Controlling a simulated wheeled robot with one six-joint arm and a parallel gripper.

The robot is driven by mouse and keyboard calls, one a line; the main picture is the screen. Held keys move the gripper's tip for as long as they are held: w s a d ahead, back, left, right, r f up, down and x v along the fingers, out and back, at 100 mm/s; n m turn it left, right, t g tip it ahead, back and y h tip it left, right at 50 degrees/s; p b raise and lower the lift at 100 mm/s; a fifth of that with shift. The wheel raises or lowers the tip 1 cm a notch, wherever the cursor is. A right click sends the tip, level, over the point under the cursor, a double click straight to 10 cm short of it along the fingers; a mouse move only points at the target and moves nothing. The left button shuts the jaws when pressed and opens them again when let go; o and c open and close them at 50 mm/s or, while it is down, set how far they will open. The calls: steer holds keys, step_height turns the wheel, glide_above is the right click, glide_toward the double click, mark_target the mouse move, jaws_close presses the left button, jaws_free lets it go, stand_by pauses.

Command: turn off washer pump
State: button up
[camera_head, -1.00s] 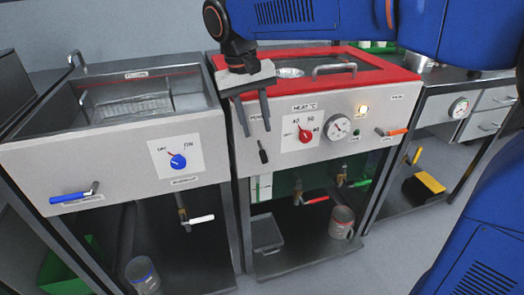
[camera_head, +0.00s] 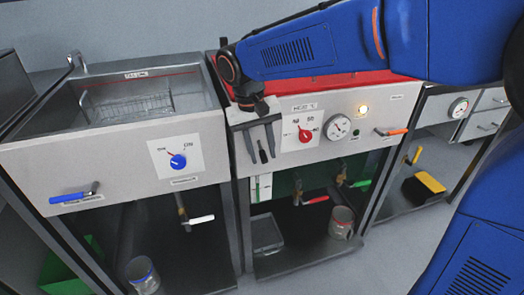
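A small black lever (camera_head: 263,156) is on the pale front panel of the red-topped machine, pointing downward. Its label is hidden behind my gripper. My gripper (camera_head: 264,160) hangs in front of this panel, with its two fingers apart on either side of the lever. I cannot tell whether either finger touches it. A red HEAT knob (camera_head: 305,133) sits just to the right of the fingers. The left machine has a blue knob (camera_head: 178,161) on a white OFF/ON plate.
A round gauge (camera_head: 337,127) and an orange-handled valve (camera_head: 392,132) are farther right on the panel. A blue-handled valve (camera_head: 72,197) sticks out at left. Red (camera_head: 315,199), green and white valve handles are below. My blue arm covers part of the red rim (camera_head: 345,79).

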jaws_close()
steer(key=shift+f+t, duration=0.35)
steer(key=shift+t, duration=0.45)
steer(key=shift+o, duration=0.7)
jaws_free()
steer(key=shift+r, duration=0.15)
steer(key=v, duration=1.7)
steer(key=shift+d, duration=0.25)
